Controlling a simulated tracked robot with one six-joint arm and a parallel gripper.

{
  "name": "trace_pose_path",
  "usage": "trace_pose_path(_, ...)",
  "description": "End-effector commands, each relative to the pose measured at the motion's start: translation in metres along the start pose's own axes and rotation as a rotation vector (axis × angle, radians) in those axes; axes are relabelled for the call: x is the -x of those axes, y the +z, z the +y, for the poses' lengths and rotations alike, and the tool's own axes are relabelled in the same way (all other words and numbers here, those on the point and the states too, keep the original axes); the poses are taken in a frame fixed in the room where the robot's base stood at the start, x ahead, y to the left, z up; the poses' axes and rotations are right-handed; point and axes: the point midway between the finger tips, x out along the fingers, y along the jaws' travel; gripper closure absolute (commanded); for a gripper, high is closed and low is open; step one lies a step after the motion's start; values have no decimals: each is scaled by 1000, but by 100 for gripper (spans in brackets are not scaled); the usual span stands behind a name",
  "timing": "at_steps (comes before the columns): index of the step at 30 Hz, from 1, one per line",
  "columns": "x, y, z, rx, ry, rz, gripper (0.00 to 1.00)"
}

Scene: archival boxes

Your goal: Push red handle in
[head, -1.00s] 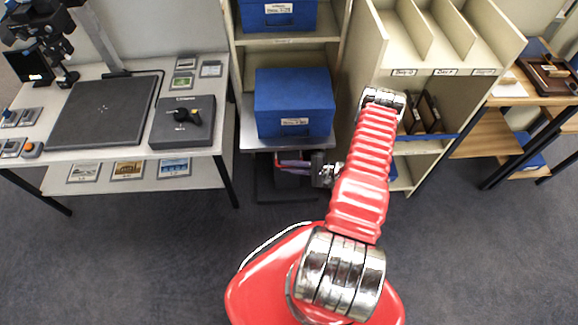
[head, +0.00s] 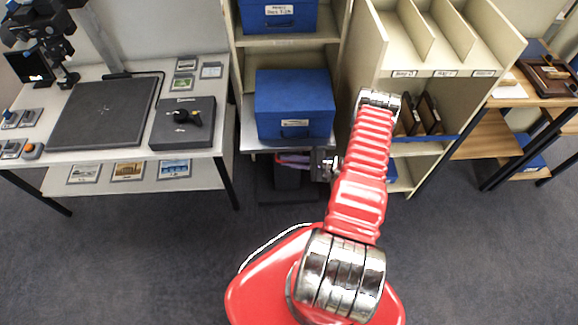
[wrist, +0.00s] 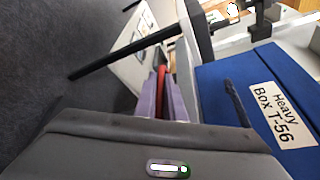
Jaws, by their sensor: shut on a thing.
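The red handle (wrist: 161,88) shows as a narrow red strip between two purple fingers in the wrist view. My gripper (wrist: 162,78) is shut on it, and the fingers cover much of it. In the head view my gripper (head: 281,158) reaches left from the end of my red arm, just below the front edge of the grey platform (head: 249,137). Purple and red show there, but the handle's full shape and how far out it stands cannot be told.
A blue box (head: 294,103) stands on the platform above my gripper; its label reads "Heavy Box T-56" in the wrist view (wrist: 225,80). A white table (head: 205,148) stands left, a cream shelf unit (head: 425,146) right. Grey floor (head: 150,250) is open in front.

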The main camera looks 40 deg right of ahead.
Motion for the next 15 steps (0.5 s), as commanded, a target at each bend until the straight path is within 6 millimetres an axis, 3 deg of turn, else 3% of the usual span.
trace_pose_path(10,-1,-7,-2,0,2,10,100)
trace_pose_path(11,-1,-7,-2,0,1,10,89)
trace_pose_path(15,-1,-6,-2,0,1,7,79)
